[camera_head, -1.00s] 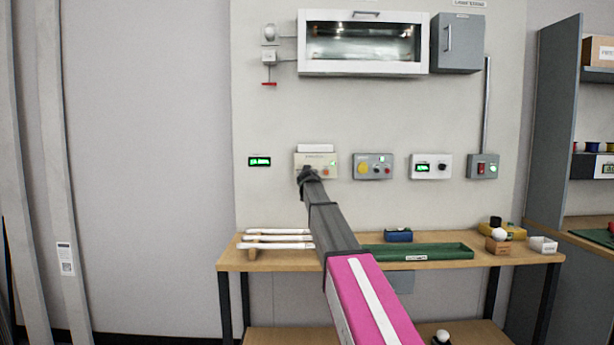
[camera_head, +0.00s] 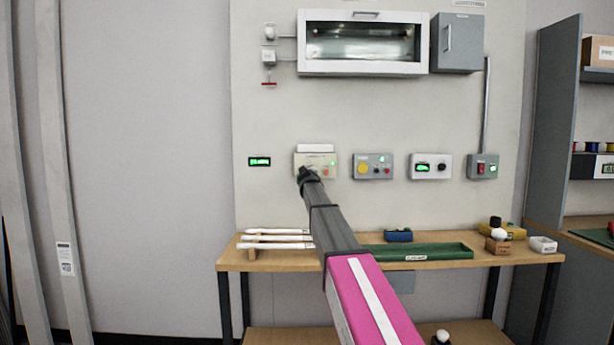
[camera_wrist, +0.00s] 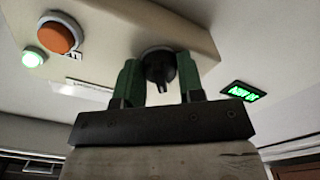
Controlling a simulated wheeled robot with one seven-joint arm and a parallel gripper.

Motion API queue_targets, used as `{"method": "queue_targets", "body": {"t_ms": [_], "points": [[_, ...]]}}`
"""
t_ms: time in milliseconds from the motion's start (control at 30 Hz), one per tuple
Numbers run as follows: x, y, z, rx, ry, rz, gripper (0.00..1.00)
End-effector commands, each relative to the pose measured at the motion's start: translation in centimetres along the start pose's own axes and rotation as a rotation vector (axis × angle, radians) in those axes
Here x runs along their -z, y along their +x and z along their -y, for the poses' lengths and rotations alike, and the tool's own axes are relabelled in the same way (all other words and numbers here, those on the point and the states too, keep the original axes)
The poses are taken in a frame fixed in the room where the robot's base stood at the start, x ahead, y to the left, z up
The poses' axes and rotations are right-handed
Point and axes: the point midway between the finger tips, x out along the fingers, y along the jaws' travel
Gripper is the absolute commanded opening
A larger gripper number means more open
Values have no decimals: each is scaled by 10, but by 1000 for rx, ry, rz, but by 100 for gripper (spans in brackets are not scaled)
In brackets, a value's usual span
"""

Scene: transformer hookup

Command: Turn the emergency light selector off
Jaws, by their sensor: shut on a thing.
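The beige control box (camera_head: 322,162) is mounted on the wall panel, left of the other boxes. My gripper (camera_head: 306,174) is at its left part and hides the selector in the head view. In the wrist view the black selector knob (camera_wrist: 160,64) sits between the green fingers of my gripper (camera_wrist: 158,82), which is shut on it. The box shows inverted there, with an orange button (camera_wrist: 60,36) and a lit green lamp (camera_wrist: 33,57). The glass-fronted light cabinet (camera_head: 362,42) above is dim inside.
A green display (camera_head: 259,161) is left of the box. A grey box (camera_head: 373,166), a white box (camera_head: 430,166) and a red-switch box (camera_head: 482,166) are to its right. The bench (camera_head: 480,262) below holds white rods (camera_head: 275,238) and a green tray (camera_head: 418,252).

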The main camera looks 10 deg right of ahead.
Motion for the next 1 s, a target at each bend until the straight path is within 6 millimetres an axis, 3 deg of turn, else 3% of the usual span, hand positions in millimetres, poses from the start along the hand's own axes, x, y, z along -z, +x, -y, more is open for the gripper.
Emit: {"method": "queue_targets", "body": {"t_ms": [700,733,800,1000], "points": [[0,0,0,0,-84,-1,12],[0,0,0,0,-84,-1,42],[0,0,0,0,-84,-1,61],[0,0,0,0,-83,-1,61]]}}
